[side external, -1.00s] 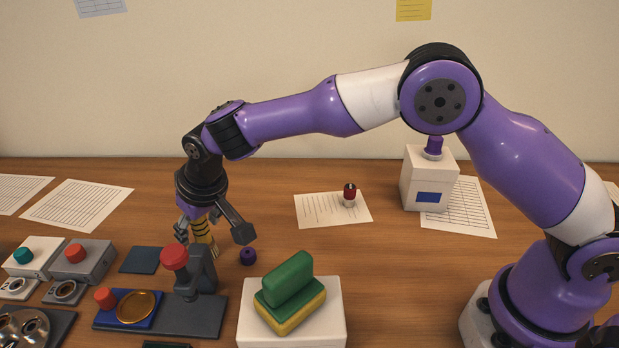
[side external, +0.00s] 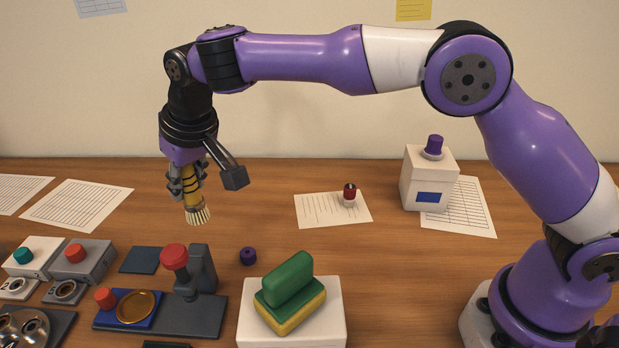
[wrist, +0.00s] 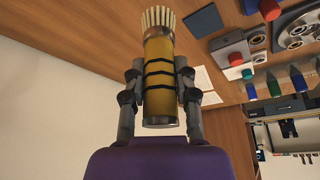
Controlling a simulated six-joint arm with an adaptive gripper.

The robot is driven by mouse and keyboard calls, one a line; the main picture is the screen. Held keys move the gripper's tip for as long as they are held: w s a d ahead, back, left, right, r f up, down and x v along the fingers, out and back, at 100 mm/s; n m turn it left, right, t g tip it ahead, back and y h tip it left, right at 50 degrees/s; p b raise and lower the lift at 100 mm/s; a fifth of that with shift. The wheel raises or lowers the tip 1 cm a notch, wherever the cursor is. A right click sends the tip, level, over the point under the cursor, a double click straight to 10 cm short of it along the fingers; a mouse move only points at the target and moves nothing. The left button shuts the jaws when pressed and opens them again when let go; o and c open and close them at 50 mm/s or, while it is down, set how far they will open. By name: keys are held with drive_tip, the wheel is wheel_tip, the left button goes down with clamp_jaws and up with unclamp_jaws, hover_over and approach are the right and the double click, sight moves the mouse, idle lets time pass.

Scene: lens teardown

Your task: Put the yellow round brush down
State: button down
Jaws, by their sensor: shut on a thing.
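The yellow round brush (side external: 190,186) has a yellow handle with black bands and pale bristles that point down. My gripper (side external: 187,182) is shut on its handle and holds it upright in the air above the table, behind the grey press-like fixture. In the wrist view the brush (wrist: 161,75) sits between the two fingers of my gripper (wrist: 160,92), with its bristles at the far end. Part of the handle is hidden by the fingers in the side view.
A grey fixture with a red knob (side external: 174,257) stands in front of the brush. A dark square pad (side external: 144,260) and small purple ring (side external: 248,256) lie nearby. A green-yellow sponge (side external: 290,292) sits on a white block. The table behind, left of the note card (side external: 320,210), is clear.

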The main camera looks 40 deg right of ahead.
drive_tip(key=s+d+r, duration=0.1)
drive_tip(key=s+d, duration=0.6)
drive_tip(key=d, duration=0.5)
drive_tip(key=f, duration=0.9)
drive_tip(key=shift+s+d, duration=0.1)
drive_tip(key=shift+d, duration=0.2)
drive_tip(key=shift+f, duration=0.3)
drive_tip(key=shift+f, duration=0.1)
drive_tip(key=c, duration=0.6)
unclamp_jaws()
